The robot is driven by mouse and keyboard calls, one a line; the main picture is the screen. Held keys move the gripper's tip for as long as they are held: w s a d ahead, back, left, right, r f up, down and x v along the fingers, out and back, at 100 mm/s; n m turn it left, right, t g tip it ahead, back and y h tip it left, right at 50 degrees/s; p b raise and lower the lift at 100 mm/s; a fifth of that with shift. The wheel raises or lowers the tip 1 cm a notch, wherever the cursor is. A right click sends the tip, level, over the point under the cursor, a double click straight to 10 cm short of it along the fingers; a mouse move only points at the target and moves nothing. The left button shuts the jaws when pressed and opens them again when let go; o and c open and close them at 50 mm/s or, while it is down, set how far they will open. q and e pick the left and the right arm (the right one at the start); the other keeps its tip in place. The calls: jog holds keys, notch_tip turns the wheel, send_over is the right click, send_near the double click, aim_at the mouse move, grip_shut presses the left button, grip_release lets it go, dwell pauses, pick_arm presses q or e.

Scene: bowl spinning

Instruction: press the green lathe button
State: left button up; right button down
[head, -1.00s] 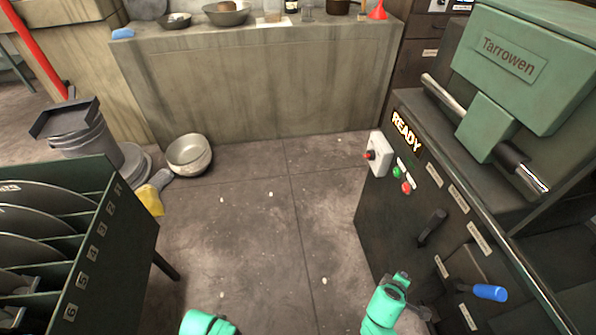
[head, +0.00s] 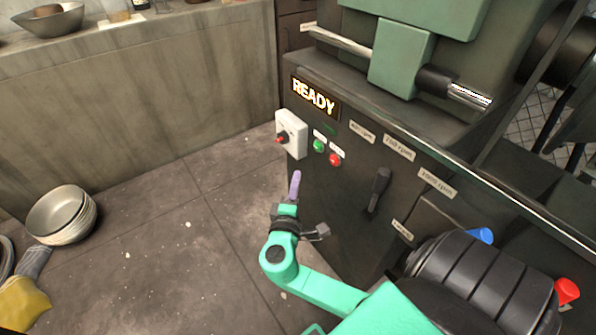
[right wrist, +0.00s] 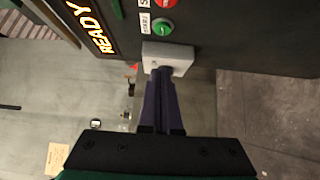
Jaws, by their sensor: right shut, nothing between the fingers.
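The green button (head: 319,146) is on the front panel of the dark lathe (head: 345,200), just left of a red button (head: 335,159) and below the lit READY sign (head: 315,97). In the right wrist view the green button (right wrist: 162,27) is near the top middle, beyond the fingertips. My right gripper (head: 296,174) is below and left of the buttons, its purple fingers pointing up. It is shut and empty, and also shows in the right wrist view (right wrist: 162,76). It appears apart from the green button.
A white switch box (head: 291,134) with a red knob sticks out left of the buttons. A black lever (head: 378,189) is to their right. Stacked metal bowls (head: 62,214) stand on the floor at left. The floor between is mostly clear.

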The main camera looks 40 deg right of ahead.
aim_at(314, 145)
pick_arm(q)
jog(key=shift+d+r, duration=0.15)
jog(key=shift+r, duration=0.6)
pick_arm(e)
jog(key=w+d, duration=0.1)
jog(key=d, duration=0.2)
jog(key=w+d, duration=0.2)
jog(key=d, duration=0.1)
jog(key=w+d, duration=0.2)
jog(key=d, duration=0.1)
jog(key=shift+w+d, duration=0.15)
jog(key=shift+d, duration=0.2)
